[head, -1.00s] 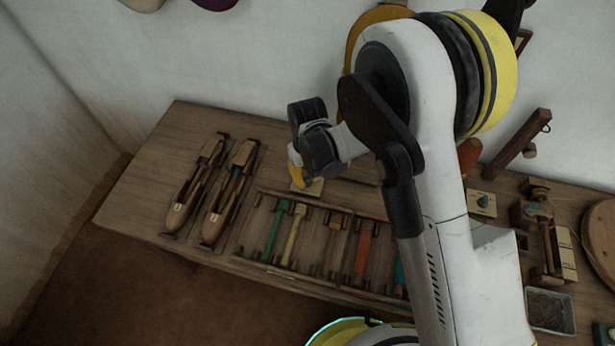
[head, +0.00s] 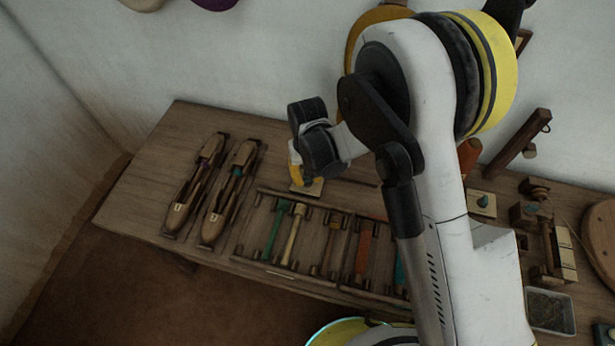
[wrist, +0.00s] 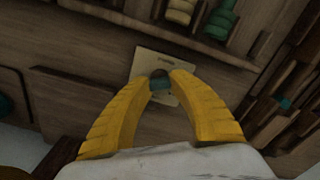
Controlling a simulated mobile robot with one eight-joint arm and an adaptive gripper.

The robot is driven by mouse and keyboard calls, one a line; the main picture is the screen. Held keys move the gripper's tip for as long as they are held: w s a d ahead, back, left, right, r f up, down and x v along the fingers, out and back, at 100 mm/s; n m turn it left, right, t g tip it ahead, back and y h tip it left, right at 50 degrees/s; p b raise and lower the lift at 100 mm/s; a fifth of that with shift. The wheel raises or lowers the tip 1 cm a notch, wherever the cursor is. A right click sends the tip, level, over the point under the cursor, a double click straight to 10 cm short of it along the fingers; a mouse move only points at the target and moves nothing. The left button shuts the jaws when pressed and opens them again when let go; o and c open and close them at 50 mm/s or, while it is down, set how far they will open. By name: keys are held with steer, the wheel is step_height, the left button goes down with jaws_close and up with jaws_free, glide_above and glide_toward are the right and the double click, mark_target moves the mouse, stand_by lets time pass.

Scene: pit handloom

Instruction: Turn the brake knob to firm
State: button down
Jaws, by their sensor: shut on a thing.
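The brake knob (wrist: 160,84) is small, with a teal side and a darker top. It stands on a pale plate (wrist: 150,62) with small dark lettering that I cannot read. In the wrist view my gripper (wrist: 161,80) has its two yellow fingers shut on the knob, one on each side. In the head view my gripper (head: 296,177) points down at the plate (head: 313,189) near the middle of the bench, and it hides the knob. I cannot tell the knob's setting.
Two wooden shuttles (head: 228,195) lie on the bench (head: 150,180) at the left. A rack (head: 258,210) of coloured bobbins is just in front of my gripper. Another plate with a teal knob (head: 483,201) sits at the right, near a wooden winder and a grey tray (head: 549,309).

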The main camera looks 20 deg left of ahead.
mark_target(307, 178)
steer(key=c, duration=1.2)
jaws_free()
step_height(307, 178, up, 12)
steer(key=w+d+r+m+t+y, duration=0.1)
steer(key=d+r, duration=0.6)
steer(key=d, duration=0.2)
steer(key=w+d+r+m+t, duration=0.1)
steer(key=d+r+m+t, duration=0.1)
steer(key=d+r, duration=0.6)
steer(key=s+d+r+m+t, duration=0.1)
steer(key=s+d, duration=0.2)
steer(key=d, duration=0.3)
steer(key=s+d+r+m+t, duration=0.1)
steer(key=s+d, duration=0.3)
steer(key=d, duration=0.3)
steer(key=s+d+r+m+t+h, duration=0.1)
steer(key=s+d+m+t, duration=0.1)
steer(key=d, duration=0.5)
steer(key=shift+s+d, duration=0.2)
steer(key=shift+s, duration=0.45)
